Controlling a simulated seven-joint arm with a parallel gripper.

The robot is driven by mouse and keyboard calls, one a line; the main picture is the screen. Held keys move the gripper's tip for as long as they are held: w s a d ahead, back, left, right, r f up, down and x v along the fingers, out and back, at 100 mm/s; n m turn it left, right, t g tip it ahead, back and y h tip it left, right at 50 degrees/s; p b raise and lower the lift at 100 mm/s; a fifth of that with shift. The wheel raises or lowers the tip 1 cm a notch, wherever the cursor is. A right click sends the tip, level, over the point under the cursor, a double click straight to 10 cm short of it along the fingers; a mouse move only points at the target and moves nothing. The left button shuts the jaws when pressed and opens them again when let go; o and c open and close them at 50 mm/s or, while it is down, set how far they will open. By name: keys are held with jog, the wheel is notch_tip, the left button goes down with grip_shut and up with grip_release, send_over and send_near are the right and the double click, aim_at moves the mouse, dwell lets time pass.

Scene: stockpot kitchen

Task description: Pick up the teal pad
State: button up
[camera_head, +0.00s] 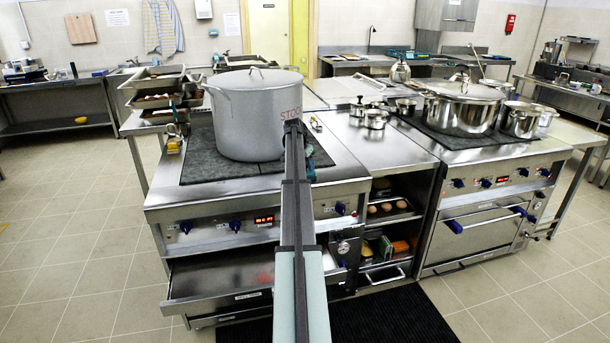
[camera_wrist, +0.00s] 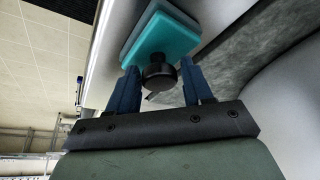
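The teal pad (camera_wrist: 160,38) is a flat teal block in two tones, at the top middle of the wrist view, beside a pale metal edge. A round black knob-like piece (camera_wrist: 160,72) shows in front of it, between my fingers; I cannot tell what it belongs to. My gripper (camera_wrist: 162,84) is open, its two dark blue fingers apart, one each side of the black piece, with the pad just beyond the fingertips. I cannot tell whether they touch. In the head view my arm hides most of the gripper, just right of the stockpot.
The large lidded stockpot (camera_head: 254,115) stands on the left cooktop (camera_head: 200,165), close to my arm. Small pots (camera_head: 375,118) stand on the counter to the right, and a wide lidded pan (camera_head: 464,105) beyond. A drawer (camera_head: 222,285) below the left cooktop is pulled out.

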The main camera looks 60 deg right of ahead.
jog(key=c, duration=0.8)
jog(key=shift+r, duration=5.05)
jog(key=o, duration=0.5)
jog(key=c, duration=0.4)
jog(key=shift+o, duration=0.2)
jog(key=shift+a, duration=0.1)
